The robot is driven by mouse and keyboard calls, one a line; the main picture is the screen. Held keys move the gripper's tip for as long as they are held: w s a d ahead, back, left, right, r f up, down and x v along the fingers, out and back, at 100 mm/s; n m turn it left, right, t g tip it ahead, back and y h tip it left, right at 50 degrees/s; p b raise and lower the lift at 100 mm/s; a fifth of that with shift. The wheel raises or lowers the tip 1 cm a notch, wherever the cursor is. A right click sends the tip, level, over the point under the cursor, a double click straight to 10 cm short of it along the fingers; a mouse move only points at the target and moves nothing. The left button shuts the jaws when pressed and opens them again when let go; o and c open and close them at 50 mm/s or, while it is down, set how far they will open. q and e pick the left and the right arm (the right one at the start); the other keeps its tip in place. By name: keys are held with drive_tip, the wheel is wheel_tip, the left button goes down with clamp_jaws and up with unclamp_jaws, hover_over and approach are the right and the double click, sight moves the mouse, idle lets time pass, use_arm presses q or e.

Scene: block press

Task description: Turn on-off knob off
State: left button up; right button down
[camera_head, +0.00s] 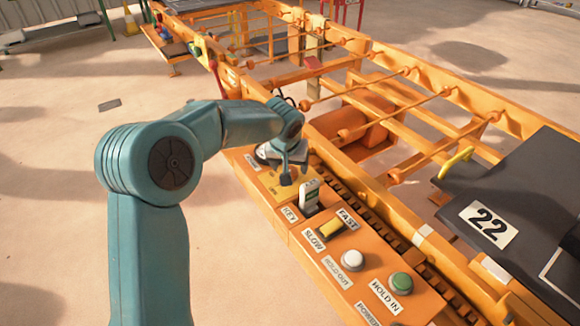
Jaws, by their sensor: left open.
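My left gripper (284,168) is at the end of the teal arm, pointing down over the upper end of the orange control panel (305,235). It is open, and its dark fingers are small here. Below it is a yellow plate (272,190) with small markings I cannot read. The on-off knob is not clearly visible; the gripper covers the area above this plate. I cannot tell whether the fingers touch a knob. My right gripper is not in view.
Down the panel are a key switch (310,195), a yellow FAST/SLOW switch (331,230), a white HOLD OUT button (352,260) and a green HOLD IN button (400,285). The orange machine frame (425,72) lies to the right. Sandy ground on the left is mostly clear.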

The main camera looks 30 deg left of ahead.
use_arm(q)
drive_tip(key=p+v, duration=0.2)
drive_tip(key=v, duration=1.2)
drive_tip(key=shift+p, duration=0.3)
drive_tip(key=shift+s+f, duration=0.1)
